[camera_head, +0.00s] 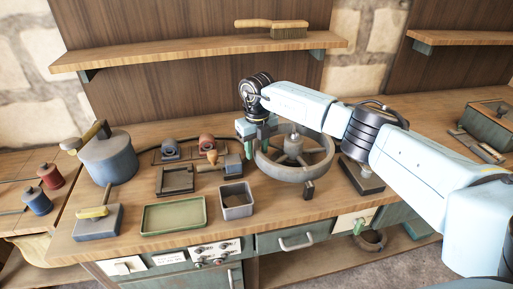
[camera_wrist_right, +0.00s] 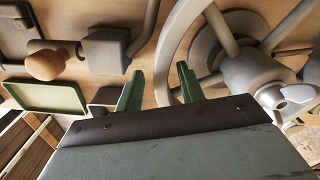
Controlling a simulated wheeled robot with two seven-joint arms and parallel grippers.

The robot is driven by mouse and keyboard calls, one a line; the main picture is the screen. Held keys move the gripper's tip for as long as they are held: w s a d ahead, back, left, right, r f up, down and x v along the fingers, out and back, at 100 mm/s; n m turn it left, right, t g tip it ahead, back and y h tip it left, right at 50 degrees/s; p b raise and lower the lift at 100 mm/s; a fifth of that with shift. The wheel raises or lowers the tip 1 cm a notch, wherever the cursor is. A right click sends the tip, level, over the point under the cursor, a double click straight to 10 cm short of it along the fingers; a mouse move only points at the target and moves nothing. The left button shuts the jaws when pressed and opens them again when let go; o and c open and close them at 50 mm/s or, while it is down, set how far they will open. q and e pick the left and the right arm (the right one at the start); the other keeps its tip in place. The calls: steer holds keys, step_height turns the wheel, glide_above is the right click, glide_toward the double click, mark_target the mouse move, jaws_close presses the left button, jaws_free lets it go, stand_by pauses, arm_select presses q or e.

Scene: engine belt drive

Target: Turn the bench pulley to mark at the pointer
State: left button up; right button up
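The bench pulley (camera_head: 318,167) is a grey spoked wheel lying flat on the workbench, with a raised hub in its middle. A small dark upright block (camera_head: 308,190) stands close to its front rim; I cannot tell whether it is the pointer. I cannot make out a mark on the rim. My right gripper (camera_head: 257,138) is at the pulley's left rim. In the right wrist view its two green fingers (camera_wrist_right: 158,86) are apart, with the rim (camera_wrist_right: 172,55) passing between or just beyond them; contact cannot be told. My left gripper is out of view.
Left of the pulley are a grey open box (camera_head: 237,212), a green tray (camera_head: 147,220), a dark square frame (camera_head: 174,192) and a large blue-grey can (camera_head: 109,170). A shelf with a brush (camera_head: 272,25) hangs above. My right arm crosses above the right side.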

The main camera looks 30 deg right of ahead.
step_height(320, 180, up, 13)
steer(key=shift+r, duration=0.2)
stand_by(0.4)
